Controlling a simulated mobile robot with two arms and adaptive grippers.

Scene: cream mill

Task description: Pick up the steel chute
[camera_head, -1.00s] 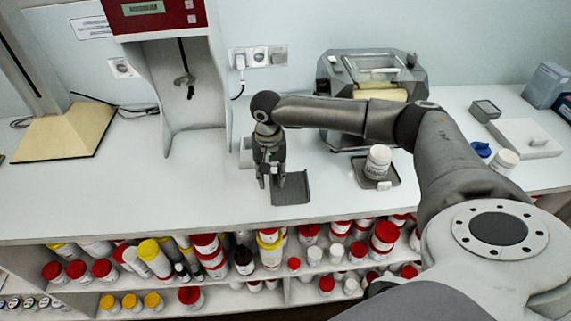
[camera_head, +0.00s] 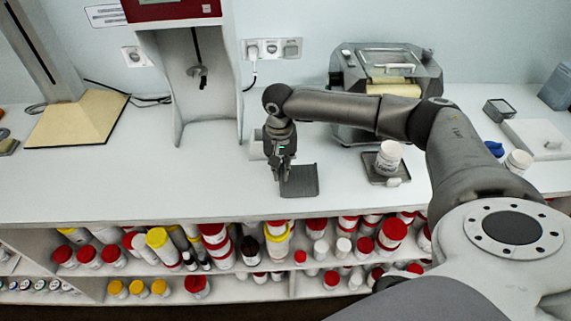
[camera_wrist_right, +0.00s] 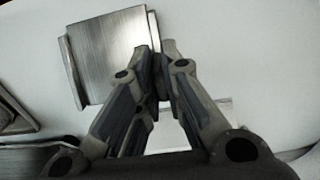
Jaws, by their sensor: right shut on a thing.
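The steel chute (camera_head: 302,182) is a dark grey plate with low raised sides. It lies on the white worktop near the front edge in the head view. In the right wrist view its brushed metal face (camera_wrist_right: 105,55) shows at upper left. My right gripper (camera_head: 281,178) points down at the chute's left side. In the right wrist view its fingers (camera_wrist_right: 159,75) are closed together on the chute's side edge. No clear gap shows under the chute, so I cannot tell whether it is lifted. My left gripper is not in view.
A tall red-and-grey machine (camera_head: 158,60) stands behind on the left, and a steel mill (camera_head: 385,75) behind on the right. A white jar (camera_head: 389,157) stands on a small dark tray (camera_head: 375,179) right of the chute. Shelves (camera_head: 205,218) of jars lie below.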

